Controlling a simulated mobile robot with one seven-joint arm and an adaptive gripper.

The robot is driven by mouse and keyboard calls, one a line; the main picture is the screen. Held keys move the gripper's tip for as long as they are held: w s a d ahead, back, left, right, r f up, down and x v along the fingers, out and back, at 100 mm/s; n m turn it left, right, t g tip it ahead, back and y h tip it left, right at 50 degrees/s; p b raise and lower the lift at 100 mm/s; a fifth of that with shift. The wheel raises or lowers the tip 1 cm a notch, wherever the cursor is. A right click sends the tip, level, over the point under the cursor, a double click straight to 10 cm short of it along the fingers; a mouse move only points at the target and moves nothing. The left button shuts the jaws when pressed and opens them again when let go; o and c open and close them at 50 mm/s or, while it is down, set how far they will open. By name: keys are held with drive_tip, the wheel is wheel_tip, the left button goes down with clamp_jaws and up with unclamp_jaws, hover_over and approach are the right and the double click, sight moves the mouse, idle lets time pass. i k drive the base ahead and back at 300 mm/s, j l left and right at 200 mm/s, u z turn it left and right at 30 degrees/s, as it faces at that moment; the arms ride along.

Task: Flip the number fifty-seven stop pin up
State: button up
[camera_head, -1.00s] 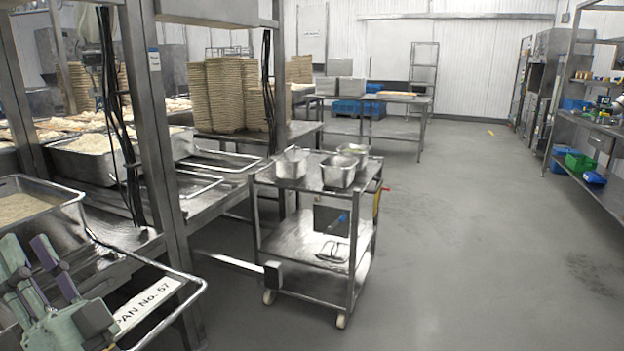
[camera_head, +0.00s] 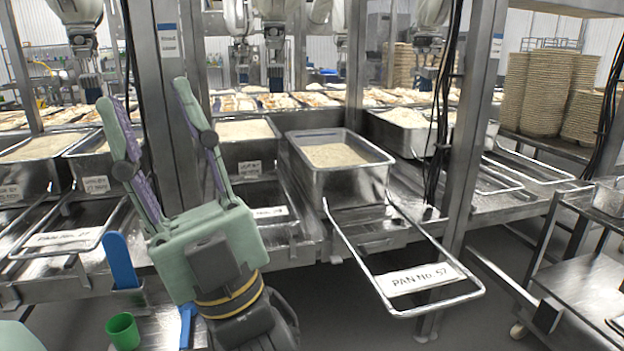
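The pull-out frame (camera_head: 470,296) with the label PAN No. 57 (camera_head: 419,279) juts out from the bench toward me, right of centre. A steel pan of rice (camera_head: 340,178) stands at its inner end. I cannot make out the stop pin; it is too small or hidden around the pan and rail. My gripper (camera_head: 141,94) is at the left, pointing up, with its two green and purple fingers spread wide and nothing between them. It is to the left of the number 57 frame and apart from it.
A steel post (camera_head: 468,130) with hanging black cables stands just right of the pan. Another post (camera_head: 165,100) is behind my gripper. More rice pans (camera_head: 245,145) line the bench. A blue scoop (camera_head: 121,262) and green cup (camera_head: 123,331) are at lower left. A steel cart (camera_head: 590,285) is at right.

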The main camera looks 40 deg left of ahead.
sight(335, 259)
drive_tip(key=u, duration=1.05)
